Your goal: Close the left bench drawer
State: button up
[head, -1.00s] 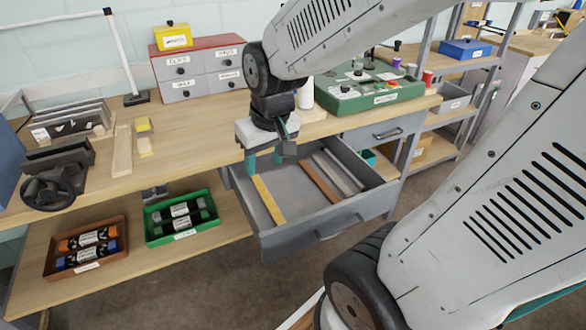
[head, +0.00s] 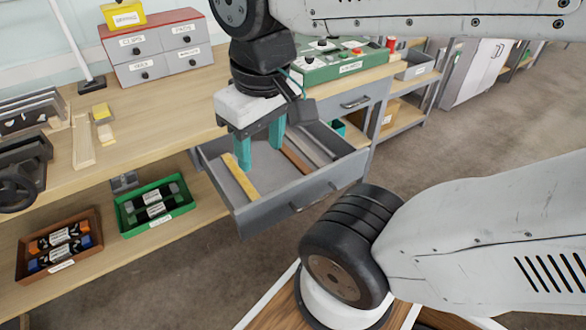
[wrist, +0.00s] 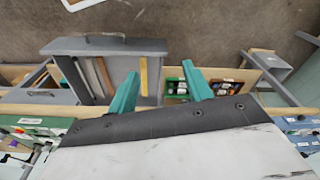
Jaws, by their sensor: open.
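The left bench drawer (head: 262,212) is a grey drawer pulled out from under the bench. A yellow strip (head: 240,177) and brown and grey strips lie in it. Its handle (head: 313,197) is on the front panel; the drawer also shows in the wrist view (wrist: 75,47), with the handle at its far edge. My gripper (head: 261,157) has teal fingers that are apart and empty. In the head view it hangs over the drawer's open top, pointing down. In the wrist view the fingers (wrist: 160,90) reach towards the drawer's side; I cannot tell whether they touch anything.
A second bench drawer (head: 352,103), to the right, is shut. A green control box (head: 335,66) and a small drawer cabinet (head: 158,48) stand on the bench. Green (head: 153,222) and brown (head: 24,272) trays rest on the lower shelf. Floor before the drawer is clear.

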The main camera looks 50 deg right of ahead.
aim_at(286, 192)
jog(key=z, duration=2.25)
jog(key=k, duration=0.65)
jog(key=u, duration=2.15)
